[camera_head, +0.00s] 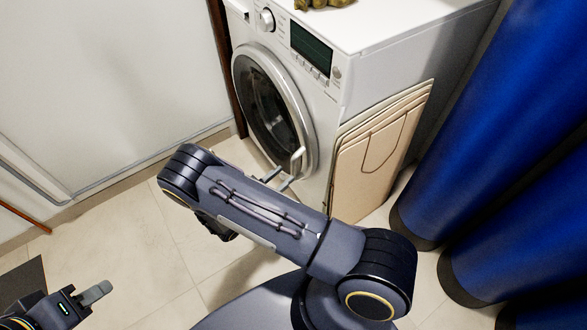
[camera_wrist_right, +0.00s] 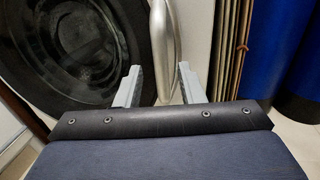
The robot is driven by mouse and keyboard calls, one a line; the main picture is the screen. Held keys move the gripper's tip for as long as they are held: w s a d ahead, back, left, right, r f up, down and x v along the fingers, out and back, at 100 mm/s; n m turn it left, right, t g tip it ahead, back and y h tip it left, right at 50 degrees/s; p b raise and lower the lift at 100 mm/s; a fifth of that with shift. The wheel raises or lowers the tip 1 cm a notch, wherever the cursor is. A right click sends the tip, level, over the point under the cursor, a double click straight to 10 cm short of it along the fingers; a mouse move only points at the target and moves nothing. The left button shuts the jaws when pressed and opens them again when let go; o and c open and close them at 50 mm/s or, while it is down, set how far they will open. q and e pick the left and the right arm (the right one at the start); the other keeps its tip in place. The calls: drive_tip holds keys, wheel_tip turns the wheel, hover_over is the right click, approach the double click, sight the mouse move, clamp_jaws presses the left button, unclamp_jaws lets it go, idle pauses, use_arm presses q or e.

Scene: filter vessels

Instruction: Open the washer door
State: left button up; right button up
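The white washer (camera_head: 362,85) stands against the wall with its round door (camera_head: 271,105) closed. The door has a silver rim, dark glass and a light handle (camera_head: 297,160) at its lower right edge. My right gripper (camera_head: 277,180) is low in front of the door, near the handle. In the right wrist view the two grey fingers (camera_wrist_right: 158,90) are apart, with the silver handle (camera_wrist_right: 163,45) showing between them; I cannot tell whether they touch it. My left gripper (camera_head: 95,293) is at the lower left, away from the washer; its opening is unclear.
Beige folded boards (camera_head: 375,150) lean on the washer's right side. Blue curtain-like columns (camera_head: 480,130) stand to the right. A white panel (camera_head: 100,85) is at left. Tiled floor (camera_head: 150,260) is clear at the lower left. A golden object (camera_head: 325,3) sits on the washer.

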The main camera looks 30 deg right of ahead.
sight(293, 168)
drive_tip(key=x, duration=0.5)
drive_tip(key=shift+d, duration=0.25)
clamp_jaws()
